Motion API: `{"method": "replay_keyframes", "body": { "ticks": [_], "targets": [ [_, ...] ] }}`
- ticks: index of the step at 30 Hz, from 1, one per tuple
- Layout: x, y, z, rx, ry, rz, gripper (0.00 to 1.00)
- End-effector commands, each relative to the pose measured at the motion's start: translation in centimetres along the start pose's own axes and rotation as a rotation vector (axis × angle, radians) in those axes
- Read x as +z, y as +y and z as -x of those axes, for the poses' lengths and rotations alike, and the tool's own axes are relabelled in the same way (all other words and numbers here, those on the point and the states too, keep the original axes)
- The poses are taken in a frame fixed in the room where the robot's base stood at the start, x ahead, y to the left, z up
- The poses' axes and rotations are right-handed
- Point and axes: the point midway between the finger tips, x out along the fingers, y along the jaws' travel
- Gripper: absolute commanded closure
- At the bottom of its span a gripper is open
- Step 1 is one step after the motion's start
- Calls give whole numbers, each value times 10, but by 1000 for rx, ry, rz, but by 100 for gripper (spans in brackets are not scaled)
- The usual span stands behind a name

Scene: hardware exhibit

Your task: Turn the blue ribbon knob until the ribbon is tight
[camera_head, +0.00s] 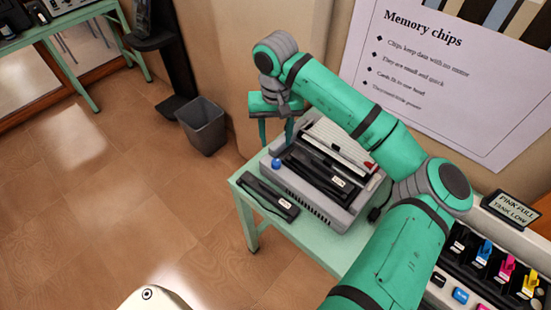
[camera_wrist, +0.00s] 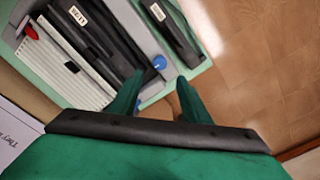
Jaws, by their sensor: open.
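The blue ribbon knob (camera_head: 276,163) is a small round ball at the left end of the grey typewriter-like machine (camera_head: 310,210). In the wrist view the knob (camera_wrist: 159,61) shows just beyond and between my fingertips. My gripper (camera_head: 277,138) points down above that end of the machine. Its two green fingers are apart and empty, also in the wrist view (camera_wrist: 160,80), and I see no contact with the knob. A black labelled cover (camera_head: 322,177) lies across the machine's middle. I cannot make out the ribbon itself.
A separate black cartridge-like piece (camera_head: 269,197) lies on the green table (camera_head: 246,222), in front of the machine. A red tab (camera_head: 370,166) is at the machine's right end. A printer with coloured tanks (camera_head: 483,251) stands at right. A grey bin (camera_head: 203,128) stands on the floor.

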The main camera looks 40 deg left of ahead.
Motion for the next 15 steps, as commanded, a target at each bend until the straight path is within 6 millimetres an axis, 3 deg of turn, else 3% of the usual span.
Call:
{"method": "replay_keyframes", "body": {
  "ticks": [15],
  "targets": [
    [2, -1, -81, -7, -4, -2, 57]
  ]
}}
